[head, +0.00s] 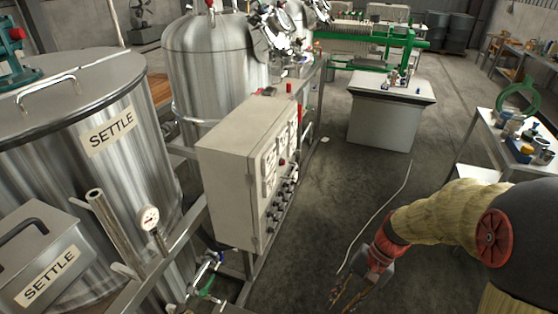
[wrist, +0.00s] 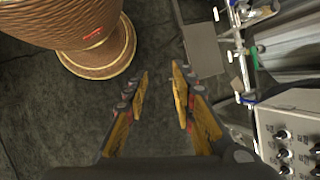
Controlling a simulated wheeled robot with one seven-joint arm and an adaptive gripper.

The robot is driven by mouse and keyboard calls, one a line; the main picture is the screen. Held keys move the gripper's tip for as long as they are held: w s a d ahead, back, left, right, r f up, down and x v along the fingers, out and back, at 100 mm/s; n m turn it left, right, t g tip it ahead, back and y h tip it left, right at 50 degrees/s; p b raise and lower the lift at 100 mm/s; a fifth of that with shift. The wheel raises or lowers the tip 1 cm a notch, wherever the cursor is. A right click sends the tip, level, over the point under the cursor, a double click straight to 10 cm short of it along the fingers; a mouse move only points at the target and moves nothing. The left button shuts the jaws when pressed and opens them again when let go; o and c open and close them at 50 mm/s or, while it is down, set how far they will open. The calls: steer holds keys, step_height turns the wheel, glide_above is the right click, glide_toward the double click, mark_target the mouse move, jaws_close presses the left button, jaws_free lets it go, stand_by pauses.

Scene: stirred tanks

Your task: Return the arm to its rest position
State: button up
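My arm (head: 440,215) reaches in from the right edge in the head view, bent downward over the floor. My gripper (head: 345,296) hangs low near the bottom edge, right of the grey control cabinet and apart from it. In the wrist view my gripper (wrist: 160,95) shows two yellow-padded fingers with a clear gap between them. Nothing is held; bare dark floor shows between and beyond the fingers.
The control cabinet (head: 235,180) with knobs stands left of my arm; its knobs (wrist: 284,150) show in the wrist view. Tanks labelled SETTLE (head: 120,165) fill the left. A grey bench (head: 385,125) stands ahead, a cluttered table (head: 480,130) at right.

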steer(key=s+d+r+n+t+h, duration=0.1)
steer(key=s+r+n+t+h, duration=0.1)
steer(key=r, duration=0.8)
steer(key=s+d+r+n+t+h, duration=0.1)
steer(key=s+r+n+t+h, duration=0.2)
steer(key=s+r+t, duration=0.3)
step_height(320, 180, up, 6)
steer(key=shift+s+f+n, duration=0.2)
steer(key=shift+s+n, duration=0.2)
steer(key=shift+n, duration=0.1)
steer(key=shift+a, duration=0.1)
